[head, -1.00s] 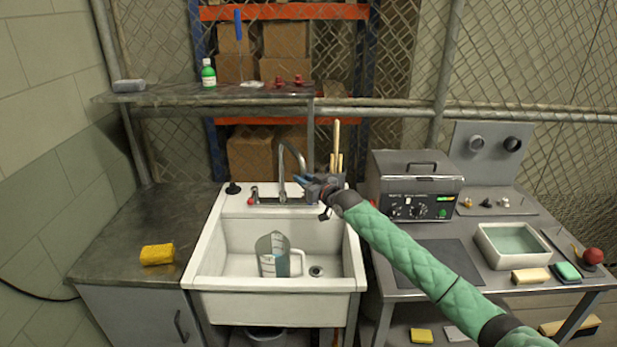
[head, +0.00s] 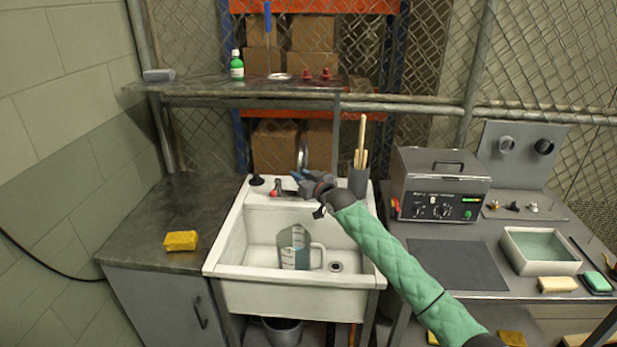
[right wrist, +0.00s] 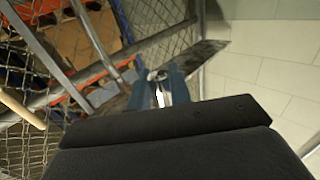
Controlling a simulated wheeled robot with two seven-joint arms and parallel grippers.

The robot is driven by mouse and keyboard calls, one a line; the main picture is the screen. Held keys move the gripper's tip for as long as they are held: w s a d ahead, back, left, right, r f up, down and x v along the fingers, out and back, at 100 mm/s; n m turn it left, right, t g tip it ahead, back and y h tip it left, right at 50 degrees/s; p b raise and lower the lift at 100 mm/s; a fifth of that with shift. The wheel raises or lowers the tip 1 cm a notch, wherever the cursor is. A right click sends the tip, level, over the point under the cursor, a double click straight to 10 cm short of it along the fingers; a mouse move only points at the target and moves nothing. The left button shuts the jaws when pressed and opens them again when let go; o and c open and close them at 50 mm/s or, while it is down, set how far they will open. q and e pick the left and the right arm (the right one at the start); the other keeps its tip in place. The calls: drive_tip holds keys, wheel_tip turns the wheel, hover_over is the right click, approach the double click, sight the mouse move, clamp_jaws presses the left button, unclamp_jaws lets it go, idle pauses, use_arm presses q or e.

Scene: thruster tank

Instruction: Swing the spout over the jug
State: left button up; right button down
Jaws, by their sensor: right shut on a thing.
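The chrome spout (head: 303,156) rises as a narrow arch at the back of the white sink (head: 232,262), seen nearly end-on. My right gripper (head: 298,177) is at the spout, its blue fingers shut on it; the fingers and arm hide its lower part and outlet. In the right wrist view, a shiny metal piece of the spout (right wrist: 160,80) lies between the fingertips (right wrist: 160,92). The clear jug (head: 295,248) stands upright in the basin, in front of and below the gripper, with its handle to the right. My left gripper is out of view.
A grey holder (head: 358,181) with wooden sticks stands just right of my gripper. A red-topped tap (head: 274,192) and a black plug (head: 257,180) are left of it. A shelf (head: 220,87) overhangs behind. The heated tank (head: 440,182) stands on the right bench.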

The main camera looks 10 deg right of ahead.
drive_tip(key=shift+a, duration=0.35)
drive_tip(key=c, duration=1.3)
unclamp_jaws()
drive_tip(key=shift+c, duration=0.2)
